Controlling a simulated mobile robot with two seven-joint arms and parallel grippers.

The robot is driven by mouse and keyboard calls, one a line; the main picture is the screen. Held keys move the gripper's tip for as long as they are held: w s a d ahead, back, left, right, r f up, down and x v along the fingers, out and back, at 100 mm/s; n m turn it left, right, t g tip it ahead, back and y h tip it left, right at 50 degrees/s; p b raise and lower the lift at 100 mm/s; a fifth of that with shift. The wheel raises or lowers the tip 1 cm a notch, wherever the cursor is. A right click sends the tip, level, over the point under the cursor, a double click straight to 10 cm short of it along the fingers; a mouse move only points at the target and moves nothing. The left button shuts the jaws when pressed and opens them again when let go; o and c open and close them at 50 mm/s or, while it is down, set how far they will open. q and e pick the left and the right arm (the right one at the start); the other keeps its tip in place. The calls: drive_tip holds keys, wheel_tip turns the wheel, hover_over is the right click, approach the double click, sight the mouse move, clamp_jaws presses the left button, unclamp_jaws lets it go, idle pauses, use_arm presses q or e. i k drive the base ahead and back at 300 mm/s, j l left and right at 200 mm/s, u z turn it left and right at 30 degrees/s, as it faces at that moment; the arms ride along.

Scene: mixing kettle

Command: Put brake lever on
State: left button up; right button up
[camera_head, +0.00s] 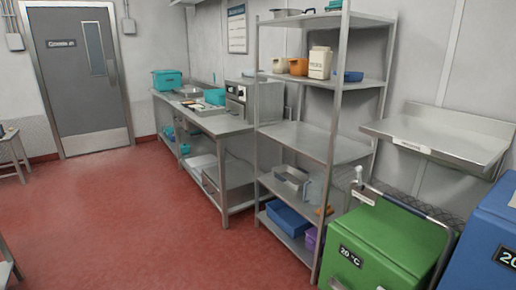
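Neither of my grippers shows in the head view. I cannot make out a brake lever for certain. A green box (382,243) labelled 20 °C stands at the bottom right, with a metal handle frame (412,211) around its top. A small pale upright piece (358,175) with a white end stands at the frame's left corner; I cannot tell what it is. The lower part of the green box is cut off by the picture's edge.
A blue box (484,240) stands right of the green one. A metal shelf rack (318,139) with tubs and bins is behind on the left. A steel wall shelf (440,138) hangs above. A long steel bench (219,123) runs toward the back. The red floor (125,215) is clear toward the grey door (80,80).

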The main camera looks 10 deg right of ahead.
sight(359, 169)
drive_tip(key=k+l, duration=0.15)
drive_tip(key=l, duration=0.2)
drive_tip(key=k+l, duration=0.15)
drive_tip(key=l, duration=0.2)
drive_tip(key=k+l+z, duration=0.1)
drive_tip(key=l, duration=0.25)
drive_tip(key=k+l, duration=0.15)
drive_tip(key=l, duration=0.2)
drive_tip(key=k+l+z, duration=0.1)
drive_tip(key=l, duration=0.25)
drive_tip(key=k+l, duration=0.15)
drive_tip(key=l, duration=0.2)
drive_tip(key=k+l, duration=0.15)
drive_tip(key=l, duration=0.2)
drive_tip(key=i+j+z, duration=0.15)
drive_tip(key=z, duration=0.5)
drive_tip(key=i+j+z, duration=0.3)
drive_tip(key=j, duration=0.25)
drive_tip(key=i+j+z, duration=0.15)
drive_tip(key=i+j, duration=0.15)
drive_tip(key=j, duration=0.2)
drive_tip(key=i+j+z, duration=0.1)
drive_tip(key=j, duration=0.3)
drive_tip(key=i+j+z, duration=0.1)
drive_tip(key=j, duration=0.25)
drive_tip(key=i+j, duration=0.15)
drive_tip(key=j, duration=0.25)
drive_tip(key=i+j+z, duration=0.1)
drive_tip(key=j, duration=0.3)
